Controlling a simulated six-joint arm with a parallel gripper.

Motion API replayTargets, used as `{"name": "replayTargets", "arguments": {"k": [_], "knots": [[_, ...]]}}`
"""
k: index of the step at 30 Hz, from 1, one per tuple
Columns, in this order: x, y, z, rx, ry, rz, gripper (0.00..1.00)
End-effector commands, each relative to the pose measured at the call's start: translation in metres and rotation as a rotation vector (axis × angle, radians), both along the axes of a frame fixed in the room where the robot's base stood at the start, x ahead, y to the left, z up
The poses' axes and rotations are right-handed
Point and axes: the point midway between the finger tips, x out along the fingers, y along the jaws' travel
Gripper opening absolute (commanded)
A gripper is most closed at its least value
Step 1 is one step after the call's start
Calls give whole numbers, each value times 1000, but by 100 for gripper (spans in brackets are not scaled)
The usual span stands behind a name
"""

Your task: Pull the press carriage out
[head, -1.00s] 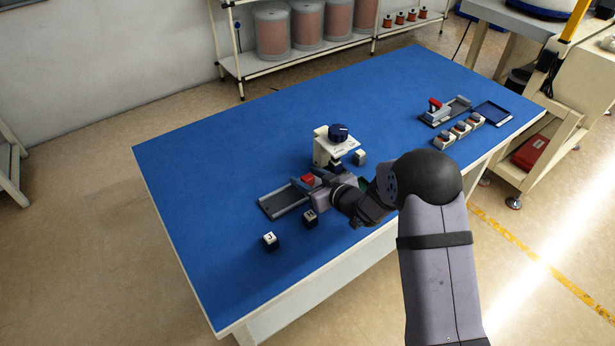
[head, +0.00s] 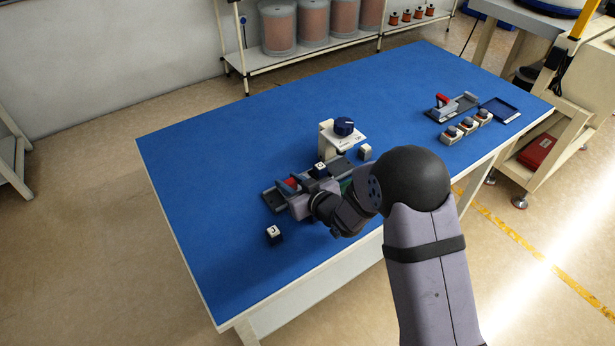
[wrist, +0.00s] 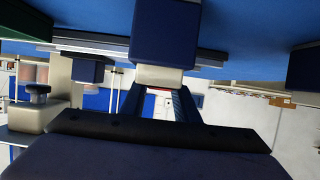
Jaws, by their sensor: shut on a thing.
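The press carriage shows its red handle (head: 291,183) at the left part of its grey rail (head: 272,199). My gripper (head: 295,194) is shut on this handle, and its fingers hide part of it. In the wrist view my fingers (wrist: 160,103) close on a sliver of red. The press (head: 328,140), white with a dark blue knob (head: 344,126), stands behind and to the right of the handle. A small white-topped dark block (head: 320,170) sits just right of the handle, in front of the press. Whether it rests on the carriage is unclear.
A dark block with a white, marked top (head: 274,234) stands on the blue table (head: 230,270) in front of the rail. Another block (head: 365,152) is beside the press. A second red-handled fixture (head: 443,101), several blocks and a blue tray (head: 500,109) are far right.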

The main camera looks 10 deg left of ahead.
Motion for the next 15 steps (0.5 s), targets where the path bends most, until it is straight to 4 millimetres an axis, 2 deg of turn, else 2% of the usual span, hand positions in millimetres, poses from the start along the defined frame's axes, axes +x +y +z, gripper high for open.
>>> {"name": "replayTargets", "arguments": {"k": [1, 5, 15], "knots": [[-9, 10, -1, 0, -4, 7, 0], [-21, 21, 0, 0, -6, 4, 0], [-24, 24, 1, 1, -3, 4, 0]]}}
